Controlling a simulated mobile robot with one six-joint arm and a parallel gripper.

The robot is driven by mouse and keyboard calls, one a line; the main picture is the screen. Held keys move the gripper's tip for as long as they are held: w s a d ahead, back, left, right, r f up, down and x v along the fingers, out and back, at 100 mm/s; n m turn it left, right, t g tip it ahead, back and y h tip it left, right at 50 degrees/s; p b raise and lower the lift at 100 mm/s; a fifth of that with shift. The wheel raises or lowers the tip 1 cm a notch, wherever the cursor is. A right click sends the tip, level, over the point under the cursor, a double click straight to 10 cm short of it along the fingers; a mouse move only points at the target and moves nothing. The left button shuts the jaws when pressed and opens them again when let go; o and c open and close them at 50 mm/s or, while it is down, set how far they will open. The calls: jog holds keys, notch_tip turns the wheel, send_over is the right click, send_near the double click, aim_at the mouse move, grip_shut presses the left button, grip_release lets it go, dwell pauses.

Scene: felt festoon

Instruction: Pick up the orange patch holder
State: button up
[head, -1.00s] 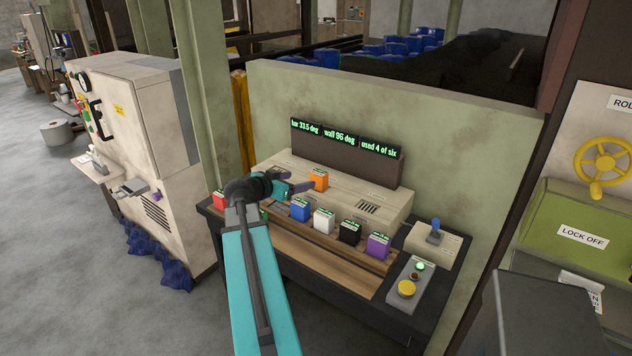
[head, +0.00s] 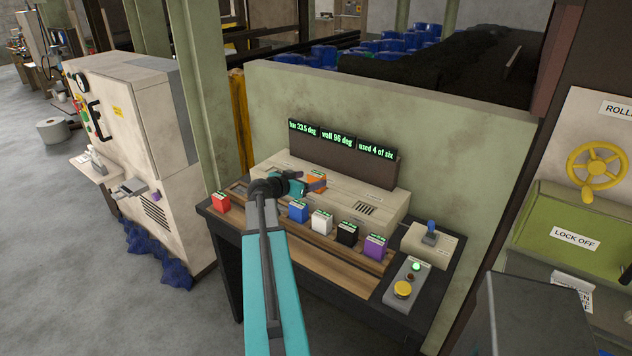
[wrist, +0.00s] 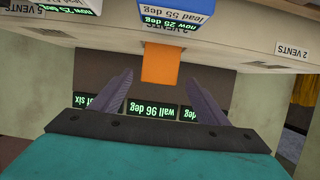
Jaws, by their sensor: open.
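The orange patch holder (head: 316,177) stands on the pale top of the console, below the dark display. In the head view my gripper (head: 321,185) covers part of it from the left. In the wrist view the orange holder (wrist: 160,66) shows as a plain block just ahead of the gap between my fingers. My gripper (wrist: 160,77) is open, with one finger to each side of the holder's line. I see no finger touching it.
A row of holders stands in front on the wooden rail: red (head: 221,202), blue (head: 298,211), white (head: 321,222), black (head: 347,234) and purple (head: 376,246). The display (head: 343,154) rises close behind. A button box (head: 407,283) and lever box (head: 430,242) are at right.

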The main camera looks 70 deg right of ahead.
aim_at(313, 178)
jog(key=shift+d, duration=0.1)
dwell(0.3)
jog(key=p+x, duration=0.3)
jog(key=shift+s+d, duration=0.15)
jog(key=shift+s+d+f+p, duration=0.15)
jog(key=shift+d+f+p, duration=0.15)
jog(key=shift+d+f, duration=0.3)
jog(key=shift+r, duration=0.1)
jog(key=shift+d, duration=0.1)
jog(key=c, duration=1.4)
jog(key=shift+r, duration=0.2)
